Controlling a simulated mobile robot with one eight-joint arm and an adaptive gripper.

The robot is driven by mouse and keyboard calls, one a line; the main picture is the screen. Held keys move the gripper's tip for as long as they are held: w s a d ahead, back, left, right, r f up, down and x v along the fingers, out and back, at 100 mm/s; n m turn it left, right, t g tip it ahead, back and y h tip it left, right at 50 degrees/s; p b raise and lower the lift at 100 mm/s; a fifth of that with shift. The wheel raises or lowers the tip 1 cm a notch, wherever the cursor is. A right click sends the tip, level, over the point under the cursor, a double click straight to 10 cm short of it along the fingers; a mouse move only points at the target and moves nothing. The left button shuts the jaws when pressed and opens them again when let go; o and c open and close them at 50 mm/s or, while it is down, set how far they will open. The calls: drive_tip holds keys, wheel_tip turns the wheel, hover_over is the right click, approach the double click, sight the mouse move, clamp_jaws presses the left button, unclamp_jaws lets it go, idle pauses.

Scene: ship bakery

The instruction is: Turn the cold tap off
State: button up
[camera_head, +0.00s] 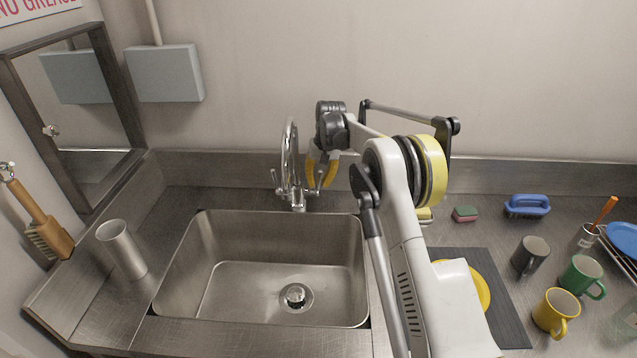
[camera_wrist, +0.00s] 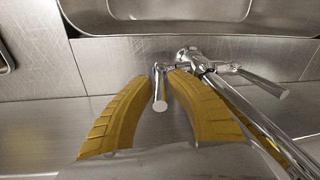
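A chrome mixer tap (camera_head: 298,196) stands behind the sink, with a tall curved spout and a lever on each side. No colour mark shows which lever is cold. My gripper (camera_head: 320,183) is at the right-hand lever, pointing down. In the wrist view, my gripper's yellow fingers (camera_wrist: 158,78) lie either side of this lever (camera_wrist: 159,104), with narrow gaps visible. The other lever (camera_wrist: 262,82) sticks out at an angle to the right, clear of the fingers. The spout (camera_wrist: 236,108) passes close by the right finger. I see no clear water stream.
The empty steel sink (camera_head: 230,277) lies in front of the tap. A metal cup (camera_head: 121,250) stands on its left. Right of it are a dark mat (camera_head: 505,310), several mugs (camera_head: 530,256), a sponge (camera_head: 465,213) and a blue brush (camera_head: 527,206). A wall is close behind.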

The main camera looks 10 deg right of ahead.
drive_tip(key=shift+o, duration=0.6)
wheel_tip(320, 180, up, 12)
drive_tip(key=s+d, duration=0.1)
drive_tip(key=shift+d, duration=0.15)
drive_tip(key=shift+s+f, duration=0.1)
